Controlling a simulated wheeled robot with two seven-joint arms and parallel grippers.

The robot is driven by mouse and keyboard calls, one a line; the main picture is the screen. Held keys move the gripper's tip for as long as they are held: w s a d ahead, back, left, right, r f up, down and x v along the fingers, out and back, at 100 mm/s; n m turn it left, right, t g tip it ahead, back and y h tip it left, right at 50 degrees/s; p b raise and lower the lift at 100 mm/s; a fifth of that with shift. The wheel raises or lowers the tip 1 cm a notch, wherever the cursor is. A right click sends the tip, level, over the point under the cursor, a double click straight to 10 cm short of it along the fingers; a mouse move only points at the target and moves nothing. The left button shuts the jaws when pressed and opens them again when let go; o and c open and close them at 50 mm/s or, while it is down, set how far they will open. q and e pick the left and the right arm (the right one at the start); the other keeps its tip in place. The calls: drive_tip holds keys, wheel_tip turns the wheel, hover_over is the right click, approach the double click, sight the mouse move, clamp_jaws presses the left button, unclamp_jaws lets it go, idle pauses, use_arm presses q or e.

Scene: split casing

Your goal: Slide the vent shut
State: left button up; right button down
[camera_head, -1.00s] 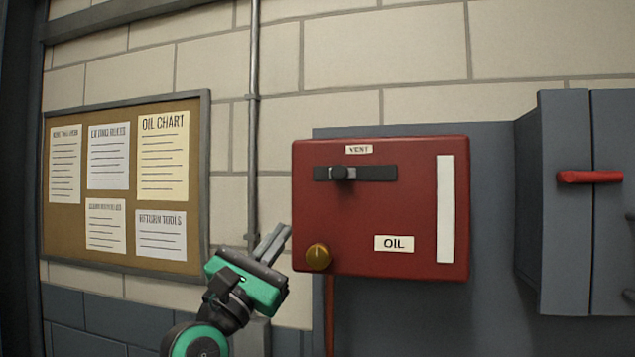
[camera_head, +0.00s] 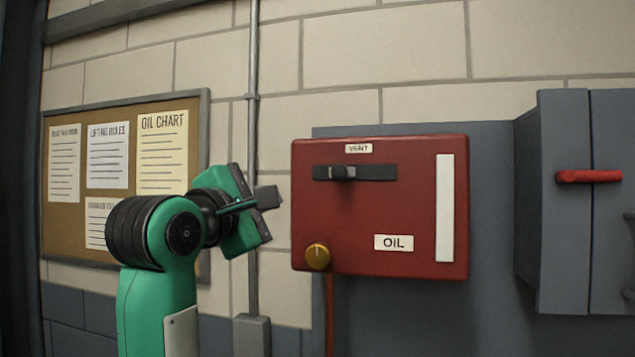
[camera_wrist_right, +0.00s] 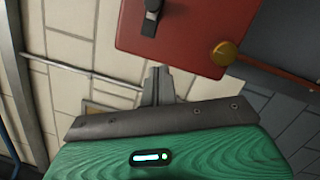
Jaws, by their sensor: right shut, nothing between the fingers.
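The vent is a dark horizontal slot (camera_head: 378,173) under a VENT label on a red box (camera_head: 420,215). Its black slider knob (camera_head: 342,172) stands left of the slot's middle; it also shows at the top of the right wrist view (camera_wrist_right: 150,20). My right gripper (camera_head: 268,197) is just left of the box, a little lower than the slot, with its fingers pointing right in the head view. Its fingers (camera_wrist_right: 160,80) are shut and empty, apart from the knob. My left gripper is in neither view.
A brass dial (camera_head: 317,256) sits at the box's lower left corner. A wall conduit (camera_head: 254,80) and a notice board (camera_head: 75,230) are to the left. A grey cabinet with a red handle (camera_head: 590,177) stands right. The space before the slot is clear.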

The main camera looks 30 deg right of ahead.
drive_tip(key=shift+d+r, duration=0.1)
drive_tip(key=p, duration=0.9)
approach(331, 177)
drive_tip(key=x, duration=0.5)
